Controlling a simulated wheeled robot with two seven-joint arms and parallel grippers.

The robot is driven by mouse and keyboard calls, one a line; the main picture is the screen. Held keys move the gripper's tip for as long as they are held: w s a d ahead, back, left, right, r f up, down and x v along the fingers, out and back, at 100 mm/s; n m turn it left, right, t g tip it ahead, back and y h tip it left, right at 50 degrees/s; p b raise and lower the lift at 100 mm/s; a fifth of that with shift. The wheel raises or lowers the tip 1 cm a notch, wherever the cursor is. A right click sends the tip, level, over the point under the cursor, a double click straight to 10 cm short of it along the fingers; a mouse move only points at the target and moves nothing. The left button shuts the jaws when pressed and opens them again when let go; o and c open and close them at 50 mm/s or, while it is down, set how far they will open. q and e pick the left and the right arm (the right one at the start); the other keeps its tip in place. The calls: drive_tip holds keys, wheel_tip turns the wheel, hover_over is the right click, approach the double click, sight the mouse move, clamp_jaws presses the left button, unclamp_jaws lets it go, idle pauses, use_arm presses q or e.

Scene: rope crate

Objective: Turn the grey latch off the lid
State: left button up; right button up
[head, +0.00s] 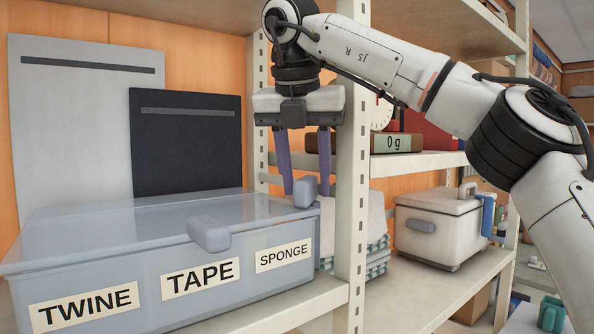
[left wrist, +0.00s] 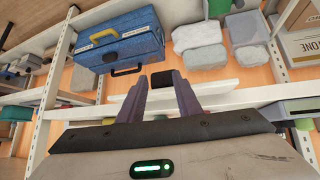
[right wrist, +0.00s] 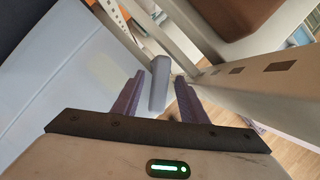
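The clear blue-grey crate (head: 240,296), labelled TWINE, TAPE and SPONGE, stands on the shelf with its translucent lid (head: 120,222) on. One grey latch (head: 208,234) sits on the lid's front edge. A second grey latch (head: 305,190) stands at the lid's right end. My right gripper (head: 307,190) is open, pointing down, with its purple fingers on either side of this second latch. In the right wrist view the latch (right wrist: 159,84) shows between the fingertips; I cannot tell if they touch it. My left gripper (left wrist: 162,80) is open, seen only in its own wrist view.
A shelf post (head: 352,180) stands close to the right of my right gripper. Folded cloths (head: 360,240) lie behind it. A white box (head: 440,228) and a scale (head: 397,143) are to the right. The left wrist view shows a blue toolbox (left wrist: 120,45) and a dark block beyond the fingertips.

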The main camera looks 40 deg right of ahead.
sight(305, 178)
drive_tip(key=v, duration=0.5)
drive_tip(key=shift+s+a+f+p, duration=0.1)
drive_tip(key=shift+a+p, duration=0.1)
drive_tip(key=shift+p, duration=0.15)
drive_tip(key=s+a+b, duration=0.2)
drive_tip(key=s+a, duration=0.5)
drive_tip(key=a, duration=0.1)
drive_tip(key=shift+s+a, duration=0.15)
drive_tip(key=shift+a, duration=0.15)
drive_tip(key=shift+f, duration=0.15)
